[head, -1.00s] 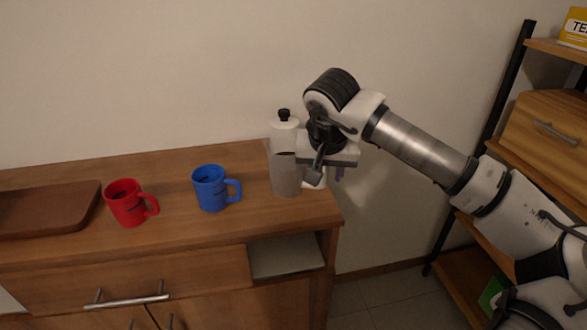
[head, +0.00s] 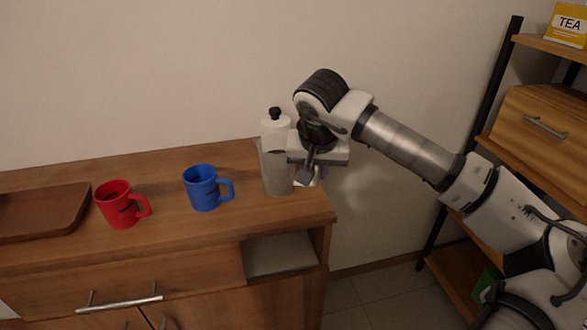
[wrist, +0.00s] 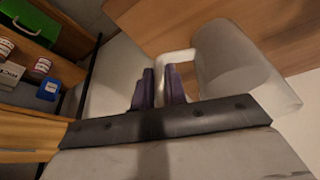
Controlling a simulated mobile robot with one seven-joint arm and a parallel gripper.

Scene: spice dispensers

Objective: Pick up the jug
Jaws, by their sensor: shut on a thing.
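My gripper (head: 307,180) is at the jug's right side. In the wrist view, the purple fingers of my gripper (wrist: 160,88) are shut on the handle of the jug (wrist: 235,70). The jug's body lies to the right of the fingers there. The gripper hides part of the handle in the head view.
A blue mug (head: 203,190) and a red mug (head: 119,205) stand left of the jug. A brown tray (head: 40,212) lies at the far left. The wall is close behind. A shelf unit (head: 487,100) with a yellow tea box (head: 567,25) stands at the right.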

